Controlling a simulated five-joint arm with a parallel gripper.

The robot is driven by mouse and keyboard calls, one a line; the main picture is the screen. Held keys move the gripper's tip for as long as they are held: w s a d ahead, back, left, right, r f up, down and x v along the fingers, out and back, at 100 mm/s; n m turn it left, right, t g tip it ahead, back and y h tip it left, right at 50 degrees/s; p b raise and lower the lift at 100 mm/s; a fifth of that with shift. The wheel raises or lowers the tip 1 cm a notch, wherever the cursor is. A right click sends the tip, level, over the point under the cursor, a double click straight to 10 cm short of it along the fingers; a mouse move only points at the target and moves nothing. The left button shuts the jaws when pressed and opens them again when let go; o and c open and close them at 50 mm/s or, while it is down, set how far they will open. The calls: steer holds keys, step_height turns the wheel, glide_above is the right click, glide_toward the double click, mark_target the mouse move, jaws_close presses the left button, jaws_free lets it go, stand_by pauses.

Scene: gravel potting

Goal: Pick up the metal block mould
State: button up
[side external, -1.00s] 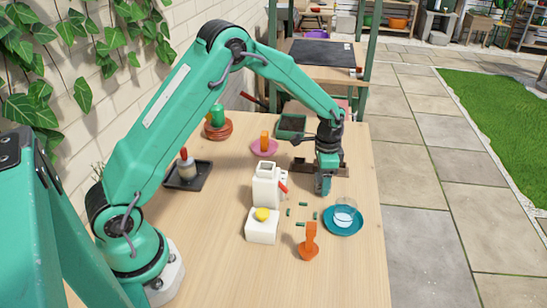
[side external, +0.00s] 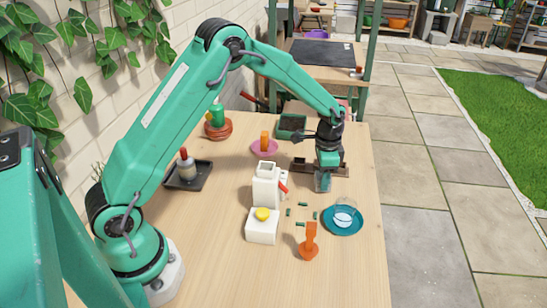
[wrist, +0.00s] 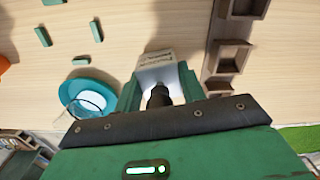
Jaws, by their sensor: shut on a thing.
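The metal block mould (wrist: 156,60) is a pale grey, box-like piece with small dark print on its face. It sits between the two green fingers of my gripper (wrist: 159,90) in the wrist view. A dark stub shows in its near end. In the side external view my gripper (side external: 324,182) points down just in front of a brown compartment tray (side external: 300,168), and the mould is mostly hidden between the fingers. My gripper is shut on the mould. I cannot tell whether the mould's lower end touches the table.
Several green pieces (side external: 289,212) lie left of a teal saucer (side external: 329,229) holding a clear glass. An orange scoop (side external: 310,243) stands in front. A white container (side external: 266,190) and a white block with a yellow dome (side external: 262,230) stand left. The front table is clear.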

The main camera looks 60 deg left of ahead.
steer(key=shift+r, duration=0.5)
steer(key=r, duration=0.2)
steer(key=d+r, duration=0.1)
steer(key=shift+s+r, duration=0.1)
steer(key=shift+s, duration=0.15)
steer(key=s+d+r, duration=0.5)
steer(key=d+r, duration=0.1)
steer(key=d, duration=0.3)
steer(key=shift+s+r, duration=0.15)
steer(key=shift+s, duration=0.15)
